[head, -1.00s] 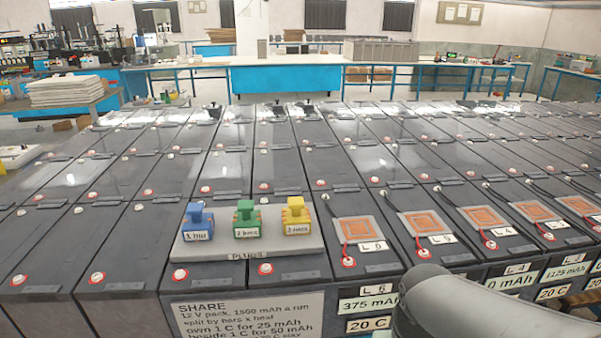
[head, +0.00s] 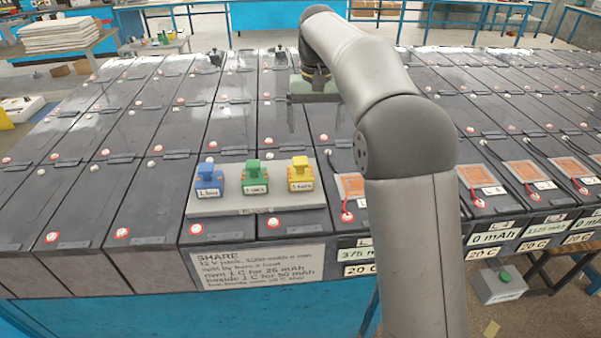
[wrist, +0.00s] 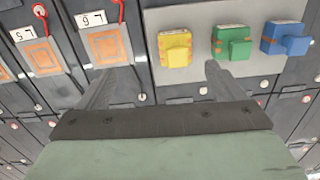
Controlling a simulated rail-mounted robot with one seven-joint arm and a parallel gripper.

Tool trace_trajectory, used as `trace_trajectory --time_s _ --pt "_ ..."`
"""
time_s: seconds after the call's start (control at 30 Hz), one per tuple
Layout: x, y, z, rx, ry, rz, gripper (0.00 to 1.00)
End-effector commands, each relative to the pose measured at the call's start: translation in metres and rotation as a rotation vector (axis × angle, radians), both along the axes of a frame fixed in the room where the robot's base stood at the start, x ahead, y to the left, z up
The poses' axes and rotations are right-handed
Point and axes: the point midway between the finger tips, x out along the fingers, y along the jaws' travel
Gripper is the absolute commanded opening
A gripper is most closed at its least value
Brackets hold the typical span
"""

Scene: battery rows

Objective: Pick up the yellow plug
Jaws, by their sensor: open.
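The yellow plug (head: 301,174) stands upright at the right end of a grey plug board (head: 230,206), beside the green plug (head: 255,178) and the blue plug (head: 209,181). My gripper (head: 315,128) is open and empty, pointing down above the batteries, behind the yellow plug in the head view. In the wrist view the yellow plug (wrist: 175,49) lies ahead of my gripper (wrist: 158,72), between the lines of the two fingers and nearer the right one. The fingers appear apart from it.
Rows of dark batteries (head: 130,190) with round terminals fill the table. Orange square pads (head: 351,187) with red wires lie right of the board. A sign (head: 262,267) hangs on the front.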

Motion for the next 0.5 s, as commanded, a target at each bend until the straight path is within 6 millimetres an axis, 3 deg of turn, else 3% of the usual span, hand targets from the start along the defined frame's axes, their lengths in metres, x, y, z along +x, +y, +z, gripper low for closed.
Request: trace_trajectory --time_s 0.1,0.2,0.37,0.5 --pt "0.020 0.027 0.001 -0.005 -0.003 0.024 0.89" --pt "0.026 0.039 0.001 -0.006 -0.004 0.033 0.89" --pt "0.029 0.044 -0.012 -0.007 -0.003 0.038 0.89" --pt "0.028 0.044 -0.041 -0.008 -0.002 0.038 0.89"
